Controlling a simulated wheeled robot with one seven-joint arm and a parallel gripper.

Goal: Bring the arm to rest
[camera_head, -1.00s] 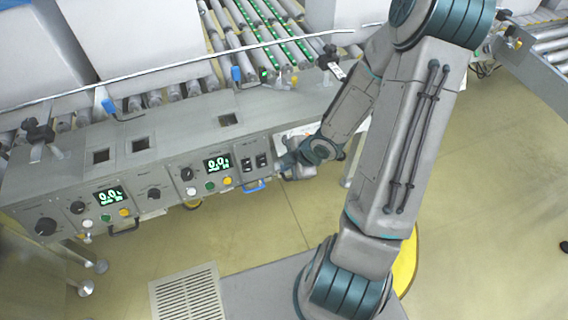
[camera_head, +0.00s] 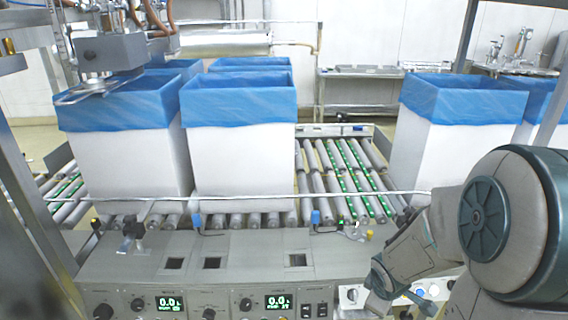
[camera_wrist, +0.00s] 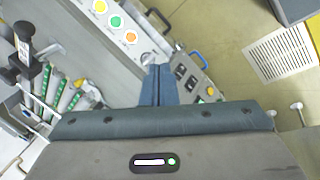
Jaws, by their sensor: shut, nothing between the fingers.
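My arm (camera_head: 505,225) fills the lower right of the head view, folded beside the control panel. Its far end drops toward the bottom edge at the panel's right end, and the fingertips cannot be made out there. In the wrist view my gripper (camera_wrist: 158,84) shows two blue-grey fingers pressed together with nothing between them. The fingers appear in front of the control panel's face, near its black switches and a blue handle. I cannot tell the exact gap to the panel.
The grey control panel (camera_head: 225,257) runs along the front. Behind it, white boxes with blue liners (camera_head: 240,150) stand on the roller conveyor (camera_head: 340,180). A machine head (camera_head: 108,52) hangs at upper left. A floor grate (camera_wrist: 282,52) and open floor show in the wrist view.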

